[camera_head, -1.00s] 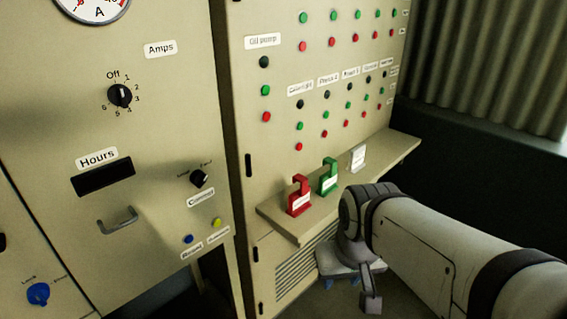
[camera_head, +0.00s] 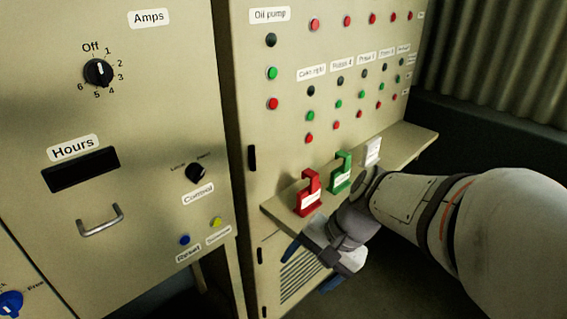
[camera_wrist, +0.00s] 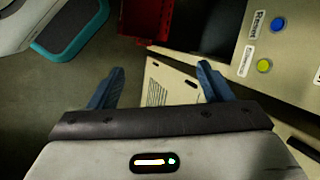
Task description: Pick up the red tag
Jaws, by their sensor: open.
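The red tag (camera_head: 308,195), with a white label on its front, stands upright at the near left end of the narrow shelf (camera_head: 279,212). My gripper (camera_head: 310,267) is below and just right of the tag in the head view, apart from it, in front of the vented panel. Its blue fingers are spread and empty. In the wrist view my gripper (camera_wrist: 158,80) shows open, with nothing between the fingers.
A green tag (camera_head: 340,174) and a white tag (camera_head: 373,152) stand farther along the shelf. The button panel (camera_head: 290,120) rises behind them. The cabinet at left carries a handle (camera_head: 100,220) and knobs.

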